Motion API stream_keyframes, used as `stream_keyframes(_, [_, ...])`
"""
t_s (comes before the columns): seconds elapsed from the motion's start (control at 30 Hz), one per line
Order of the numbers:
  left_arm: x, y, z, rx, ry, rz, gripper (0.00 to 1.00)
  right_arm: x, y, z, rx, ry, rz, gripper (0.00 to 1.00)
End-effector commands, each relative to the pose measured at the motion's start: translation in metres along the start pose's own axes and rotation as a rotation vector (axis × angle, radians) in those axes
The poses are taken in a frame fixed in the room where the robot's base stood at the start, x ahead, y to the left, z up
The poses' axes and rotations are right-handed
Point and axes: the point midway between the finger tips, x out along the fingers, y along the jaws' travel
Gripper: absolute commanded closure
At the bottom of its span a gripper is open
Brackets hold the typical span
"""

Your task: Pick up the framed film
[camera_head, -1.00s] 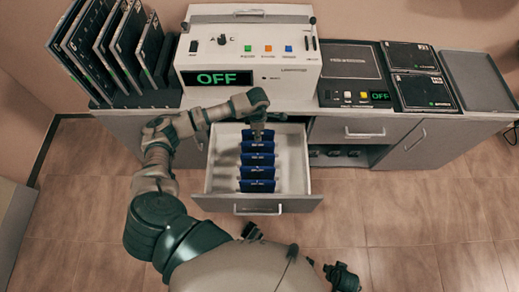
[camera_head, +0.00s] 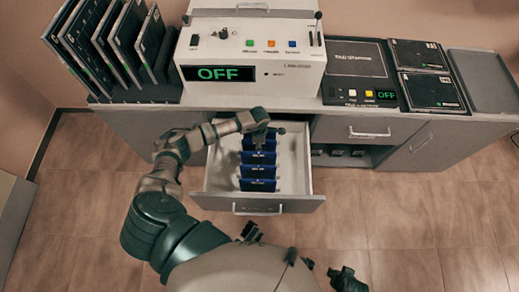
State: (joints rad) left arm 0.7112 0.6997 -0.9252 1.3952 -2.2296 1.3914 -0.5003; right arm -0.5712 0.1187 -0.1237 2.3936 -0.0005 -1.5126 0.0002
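Several blue framed films (camera_head: 258,172) stand in a row, front to back, inside the open white drawer (camera_head: 298,165) below the machine. My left gripper (camera_head: 258,137) reaches in from the left and points down at the back end of the row. Its fingers are at or very close to the rearmost blue film, which they and the wrist partly hide. The fingers are too small and dark to tell whether they are open or shut on it. My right gripper (camera_head: 346,280) is low at the bottom edge, away from the drawer, and its fingers are unclear.
A white machine (camera_head: 225,48) with an "OFF" display stands on the counter behind the drawer. Dark framed plates (camera_head: 125,40) lean in a rack at left. A dark station (camera_head: 357,70), flat plates (camera_head: 430,90) and an empty grey tray (camera_head: 485,80) lie at right. The floor in front is clear.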

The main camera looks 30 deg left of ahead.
Motion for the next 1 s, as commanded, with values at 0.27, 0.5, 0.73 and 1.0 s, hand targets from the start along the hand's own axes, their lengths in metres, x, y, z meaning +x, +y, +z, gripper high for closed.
stream_keyframes(0.27, [-0.001, 0.000, 0.000, 0.000, -0.001, 0.000, 1.00, 0.001, 0.000, -0.002, 0.000, -0.001, 0.001, 0.60])
stream_keyframes(0.5, [-0.001, 0.000, 0.000, 0.000, -0.001, 0.000, 1.00, 0.001, 0.001, -0.002, 0.000, -0.001, 0.001, 0.60])
stream_keyframes(0.73, [-0.009, 0.001, 0.001, 0.001, -0.002, 0.002, 1.00, -0.001, 0.001, -0.004, 0.000, 0.006, 0.001, 0.60])
stream_keyframes(1.0, [-0.065, 0.002, 0.001, 0.001, -0.004, 0.005, 1.00, 0.034, -0.001, 0.001, -0.002, -0.008, -0.002, 0.60])
